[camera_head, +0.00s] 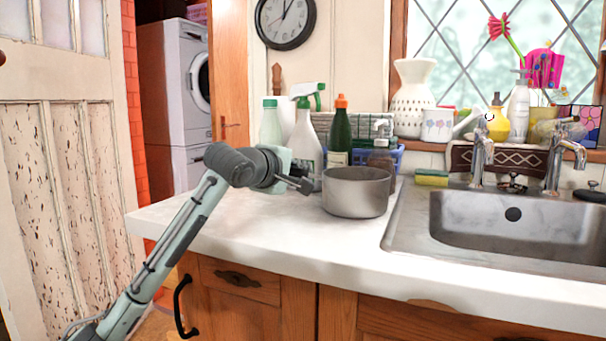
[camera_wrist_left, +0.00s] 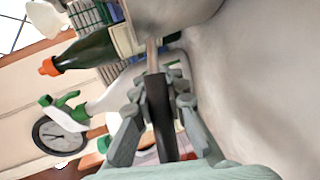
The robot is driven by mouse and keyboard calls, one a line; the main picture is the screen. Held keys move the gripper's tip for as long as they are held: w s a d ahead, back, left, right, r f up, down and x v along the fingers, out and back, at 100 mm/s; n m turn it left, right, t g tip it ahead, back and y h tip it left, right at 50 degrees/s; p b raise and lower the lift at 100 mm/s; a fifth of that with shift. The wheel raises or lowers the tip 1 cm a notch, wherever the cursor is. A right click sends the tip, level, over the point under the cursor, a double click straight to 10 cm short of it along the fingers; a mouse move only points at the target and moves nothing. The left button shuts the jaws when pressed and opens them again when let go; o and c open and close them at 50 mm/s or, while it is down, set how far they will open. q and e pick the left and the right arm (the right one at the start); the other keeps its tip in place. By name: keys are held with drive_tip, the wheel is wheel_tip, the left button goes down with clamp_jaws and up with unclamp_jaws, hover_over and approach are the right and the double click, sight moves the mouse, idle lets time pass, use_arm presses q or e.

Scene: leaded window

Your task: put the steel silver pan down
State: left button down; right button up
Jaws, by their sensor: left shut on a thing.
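The steel silver pan (camera_head: 357,192) is upright at the white counter (camera_head: 250,235), left of the sink. Its base looks to be on or just above the counter; I cannot tell which. My left gripper (camera_head: 300,180) is at the pan's left side and is shut on its handle. In the left wrist view, the dark handle (camera_wrist_left: 160,115) runs between the fingers of my left gripper (camera_wrist_left: 152,100), and part of the pan's body (camera_wrist_left: 180,12) shows at the top. My right gripper is not in view.
Close behind the pan stand a green bottle with an orange cap (camera_head: 340,133), a white spray bottle (camera_head: 306,135) and a soap dispenser (camera_head: 381,155). The sink (camera_head: 520,222) is to the right, with a sponge (camera_head: 432,178) at its back edge. The counter's front left is clear.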

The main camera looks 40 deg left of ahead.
use_arm(q)
drive_tip(key=c, duration=1.5)
unclamp_jaws()
drive_tip(key=shift+c, duration=0.2)
drive_tip(key=shift+r, duration=0.15)
drive_tip(key=shift+s+d, duration=0.1)
drive_tip(key=shift+s, duration=0.3)
drive_tip(key=v, duration=1)
drive_tip(key=shift+s+r, duration=0.2)
drive_tip(key=shift+s, duration=0.4)
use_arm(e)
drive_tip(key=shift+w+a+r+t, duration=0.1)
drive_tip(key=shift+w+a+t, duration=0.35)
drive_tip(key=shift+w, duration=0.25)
